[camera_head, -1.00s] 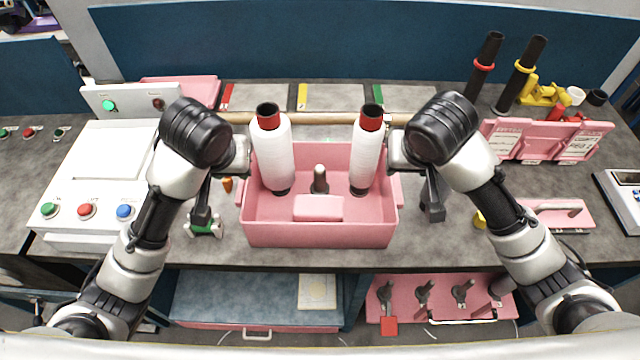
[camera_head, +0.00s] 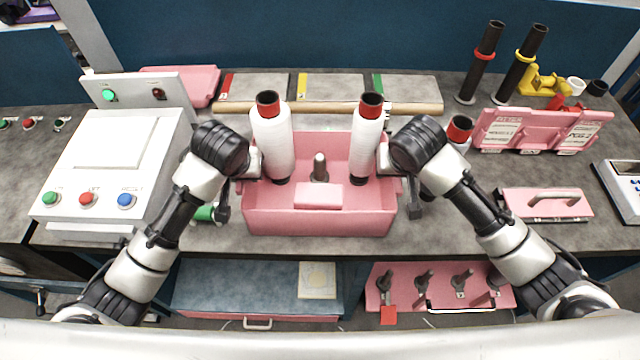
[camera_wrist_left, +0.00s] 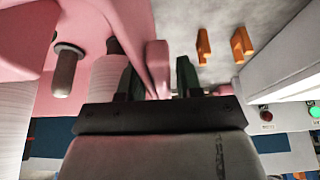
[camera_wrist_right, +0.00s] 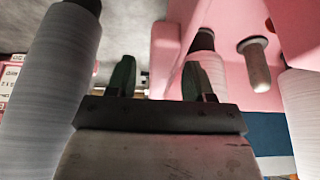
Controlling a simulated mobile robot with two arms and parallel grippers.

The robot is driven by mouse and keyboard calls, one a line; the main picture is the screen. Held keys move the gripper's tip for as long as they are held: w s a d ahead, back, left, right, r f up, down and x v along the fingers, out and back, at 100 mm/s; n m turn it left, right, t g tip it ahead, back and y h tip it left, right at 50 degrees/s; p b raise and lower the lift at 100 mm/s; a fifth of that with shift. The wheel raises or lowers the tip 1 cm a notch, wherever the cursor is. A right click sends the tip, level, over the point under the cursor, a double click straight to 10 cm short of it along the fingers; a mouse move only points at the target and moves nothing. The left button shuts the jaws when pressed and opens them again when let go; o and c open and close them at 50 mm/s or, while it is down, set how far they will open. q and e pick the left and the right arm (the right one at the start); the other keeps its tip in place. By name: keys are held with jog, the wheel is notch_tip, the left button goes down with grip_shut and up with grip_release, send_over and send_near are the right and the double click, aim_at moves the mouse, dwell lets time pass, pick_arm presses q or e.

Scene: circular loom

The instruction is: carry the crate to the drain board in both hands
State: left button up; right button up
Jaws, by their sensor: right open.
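The pink crate (camera_head: 320,222) stands on the grey worktop, holding two white bobbins (camera_head: 272,140) (camera_head: 366,145) with red-and-black tops, a grey peg (camera_head: 319,168) and a pink block (camera_head: 318,196). My left gripper (camera_head: 252,162) is at its left side. In the left wrist view its fingers (camera_wrist_left: 156,68) are apart, with the crate's pink side handle (camera_wrist_left: 157,62) between them. My right gripper (camera_head: 388,163) is at its right side, fingers (camera_wrist_right: 157,68) open, with the other pink handle (camera_wrist_right: 164,50) between or just beyond them. I cannot tell which surface is the drain board.
A control box (camera_head: 110,165) with buttons stands left. A wooden rod (camera_head: 420,108) lies behind the crate. Another bobbin (camera_head: 459,132) stands right, close to my right arm. A pink handled plate (camera_head: 545,203) lies further right. Worktop front of the crate is a narrow clear strip.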

pick_arm(q)
jog(key=shift+f, duration=0.2)
pick_arm(e)
jog(key=shift+f, duration=0.15)
pick_arm(q)
grip_shut()
pick_arm(e)
jog(key=c, duration=0.7)
grip_shut()
pick_arm(q)
jog(key=shift+r, duration=0.15)
